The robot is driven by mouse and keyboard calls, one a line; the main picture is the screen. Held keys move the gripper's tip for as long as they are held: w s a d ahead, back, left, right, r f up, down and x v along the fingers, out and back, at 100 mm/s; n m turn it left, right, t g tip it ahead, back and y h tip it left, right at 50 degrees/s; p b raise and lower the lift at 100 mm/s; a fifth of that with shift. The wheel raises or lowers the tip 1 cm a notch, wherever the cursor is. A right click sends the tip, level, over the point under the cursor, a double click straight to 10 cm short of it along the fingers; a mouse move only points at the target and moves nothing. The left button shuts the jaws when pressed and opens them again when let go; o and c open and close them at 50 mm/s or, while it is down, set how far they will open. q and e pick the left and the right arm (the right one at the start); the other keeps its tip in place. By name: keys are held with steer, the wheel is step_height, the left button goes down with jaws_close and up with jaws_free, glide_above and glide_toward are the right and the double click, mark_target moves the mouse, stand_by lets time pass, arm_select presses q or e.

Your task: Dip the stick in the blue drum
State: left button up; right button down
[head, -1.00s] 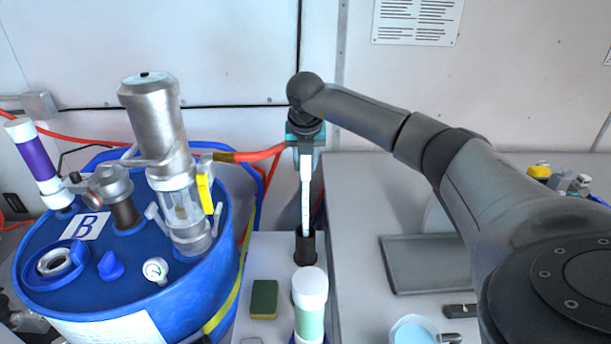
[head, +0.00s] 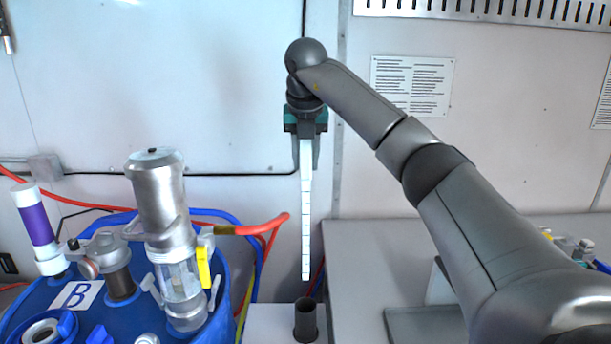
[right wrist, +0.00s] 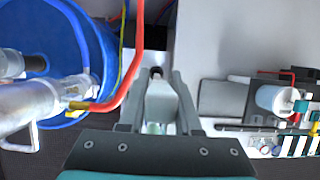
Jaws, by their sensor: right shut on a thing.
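The stick (head: 306,215) is long, white and marked with dark lines. It hangs upright from my right gripper (head: 305,145), which is shut on its top end. Its lower tip is just above a dark open tube holder (head: 306,318). In the right wrist view the stick (right wrist: 161,102) shows end-on between the fingers. The blue drum (head: 235,290), labelled B, stands to the left. It has an open round port (head: 40,334) at its front left, partly cut off by the picture's lower edge. My left gripper is not in view.
A metal pump (head: 158,195) with a clear lower section rises from the drum, between the stick and the port. A purple-banded cylinder (head: 36,220) stands at its left. A red hose (head: 262,226) reaches toward the stick. A grey table (head: 365,255) is at the right.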

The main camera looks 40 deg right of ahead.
steer(key=shift+r, duration=0.4)
step_height(320, 180, up, 12)
steer(key=p, duration=1.3)
